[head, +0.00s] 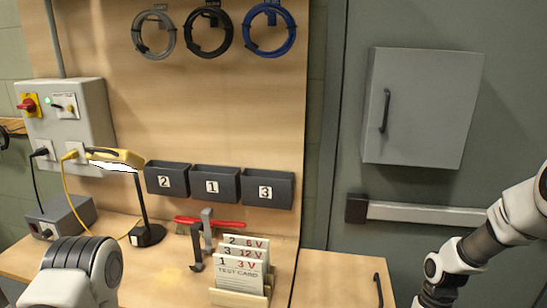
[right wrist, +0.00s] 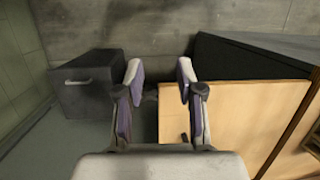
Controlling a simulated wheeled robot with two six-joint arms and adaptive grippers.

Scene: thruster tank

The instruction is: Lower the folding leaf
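The folding leaf (head: 340,280) is a light wood panel at the lower right of the bench in the head view. It appears to lie about level with the bench top. A dark bar handle (head: 378,290) sits near its right edge. In the right wrist view a wood panel (right wrist: 230,115), apparently the leaf, lies beyond the fingers, with a small dark handle (right wrist: 185,138) low on it. My right gripper (right wrist: 160,75) is open and empty, apart from the panel. In the head view its arm enters from the right and its fingers are out of frame. My left gripper is out of frame.
The bench (head: 175,265) holds a card rack (head: 240,290), red-handled tool (head: 215,222) and lamp (head: 145,235). A grey wall cabinet (head: 420,105) and a push bar (head: 420,213) are above and beyond the leaf. A dark box (right wrist: 85,85) stands left in the right wrist view.

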